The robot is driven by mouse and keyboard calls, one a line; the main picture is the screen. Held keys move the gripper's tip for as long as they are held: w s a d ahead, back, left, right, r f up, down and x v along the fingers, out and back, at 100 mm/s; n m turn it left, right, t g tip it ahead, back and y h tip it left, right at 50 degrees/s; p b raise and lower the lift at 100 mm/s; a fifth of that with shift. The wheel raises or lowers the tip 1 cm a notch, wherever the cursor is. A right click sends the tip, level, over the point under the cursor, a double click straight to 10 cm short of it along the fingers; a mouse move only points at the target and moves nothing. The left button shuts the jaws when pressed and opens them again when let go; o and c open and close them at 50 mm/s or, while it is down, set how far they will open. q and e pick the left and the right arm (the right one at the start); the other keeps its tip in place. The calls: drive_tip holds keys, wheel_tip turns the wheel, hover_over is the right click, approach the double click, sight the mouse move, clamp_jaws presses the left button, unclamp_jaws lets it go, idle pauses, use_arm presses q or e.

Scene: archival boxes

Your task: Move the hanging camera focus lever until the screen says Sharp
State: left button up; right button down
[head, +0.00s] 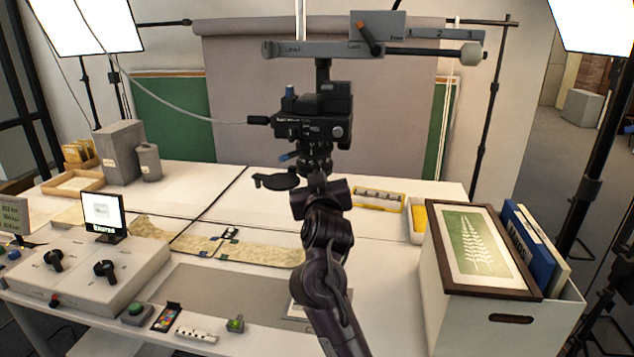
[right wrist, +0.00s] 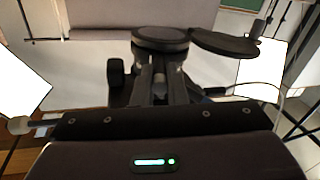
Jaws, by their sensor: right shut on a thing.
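The camera (head: 312,122) hangs lens-down from an overhead bracket. Its lens (head: 315,160) also shows in the right wrist view (right wrist: 160,38), with a dark round flap (head: 276,181) beside it. A blue-tipped stub (head: 290,156) sticks out left of the lens. My right gripper (head: 318,183) reaches up from below to the lens. In the right wrist view its fingers (right wrist: 159,82) are close together at the lens, shut on what appears to be the focus lever, mostly hidden between them. The small screen (head: 102,210) at left has a label too small to read surely. My left gripper is out of view.
A control box (head: 88,273) with two black knobs stands at front left. A white crate (head: 505,315) with a framed fern print (head: 477,243) stands at right. A patterned strip (head: 255,254) lies across the table. The overhead bar (head: 373,50) is above the camera.

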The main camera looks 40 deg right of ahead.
drive_tip(key=c, duration=1.8)
unclamp_jaws()
drive_tip(key=o, duration=0.3)
drive_tip(key=shift+w+d+f, duration=0.15)
drive_tip(key=shift+w+d, duration=0.05)
drive_tip(key=shift+o, duration=0.2)
drive_tip(key=v, duration=0.8)
drive_tip(key=shift+b, duration=0.4)
drive_tip(key=shift+w, duration=0.1)
